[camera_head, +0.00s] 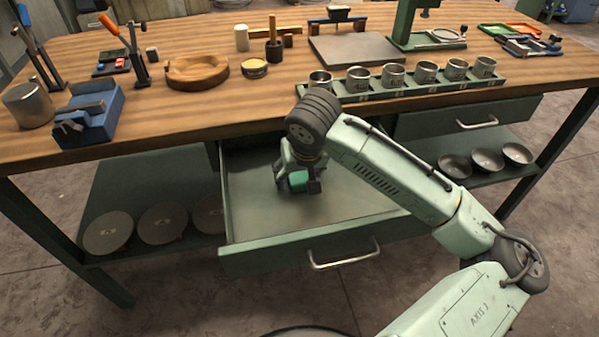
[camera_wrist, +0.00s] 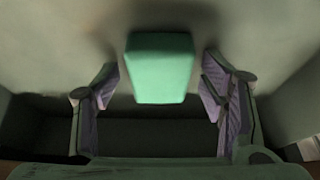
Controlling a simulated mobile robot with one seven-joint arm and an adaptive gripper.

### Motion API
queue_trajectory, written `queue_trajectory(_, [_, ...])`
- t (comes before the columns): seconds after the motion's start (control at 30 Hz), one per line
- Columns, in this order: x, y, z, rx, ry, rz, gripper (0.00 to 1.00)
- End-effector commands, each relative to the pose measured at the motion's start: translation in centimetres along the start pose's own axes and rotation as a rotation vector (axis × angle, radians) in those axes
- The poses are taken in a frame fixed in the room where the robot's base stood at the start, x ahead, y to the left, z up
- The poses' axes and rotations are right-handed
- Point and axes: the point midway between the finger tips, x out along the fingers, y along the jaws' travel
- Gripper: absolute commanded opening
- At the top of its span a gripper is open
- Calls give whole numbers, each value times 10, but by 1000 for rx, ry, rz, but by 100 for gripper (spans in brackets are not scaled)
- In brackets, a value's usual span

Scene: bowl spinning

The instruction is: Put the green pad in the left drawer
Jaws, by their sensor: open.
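The green pad (camera_head: 299,180) is a small block at the left drawer, which is pulled open. In the wrist view the pad (camera_wrist: 161,68) lies on a flat surface, ahead of and between the two fingers, with a gap on both sides. My gripper (camera_head: 298,184) points down into the left drawer (camera_head: 345,200) and is open; its fingers (camera_wrist: 160,92) stand apart and do not touch the pad. The arm hides part of the drawer's right side in the head view.
The right drawer (camera_head: 470,122) looks shut. The tabletop edge (camera_head: 150,140) overhangs the open drawer's back. A rack of metal cups (camera_head: 400,92) stands near that edge. Discs (camera_head: 163,222) lie on the lower shelf at left and bowls (camera_head: 487,160) at right. The rest of the drawer floor looks clear.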

Motion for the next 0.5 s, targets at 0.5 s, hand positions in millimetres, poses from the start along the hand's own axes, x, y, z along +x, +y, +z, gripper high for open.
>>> queue_trajectory(0.5, [-61,0,-2,-2,4,1,65])
